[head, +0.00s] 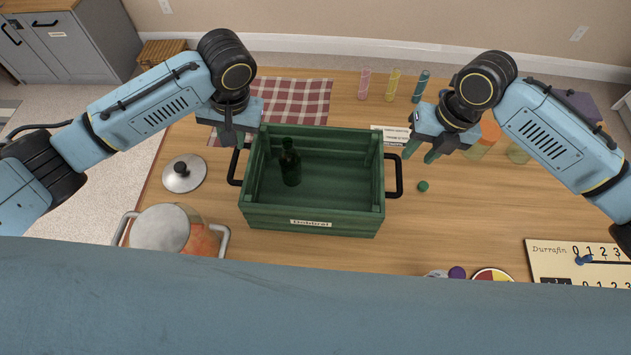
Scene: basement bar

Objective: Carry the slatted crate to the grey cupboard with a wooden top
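The green slatted crate (312,218) stands on the wooden table with a dark bottle (290,163) upright inside it. It has a black handle on its left end (235,168) and another on its right end (396,176). My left gripper (231,139) is above the left handle, apparently open, its fingers partly hidden by its own body. My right gripper (420,153) is open and empty, above and just right of the right handle. The grey cupboard (85,43) with a wooden top (35,5) stands at the far upper left, partly out of view.
On the wooden table (440,220) are a pot (165,230), a lid (184,174), a checkered cloth (300,100), several coloured tubes (393,86), a small green ball (423,186) and a number board (560,262). A wicker basket (160,52) stands beside the cupboard. Carpet shows left of the table.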

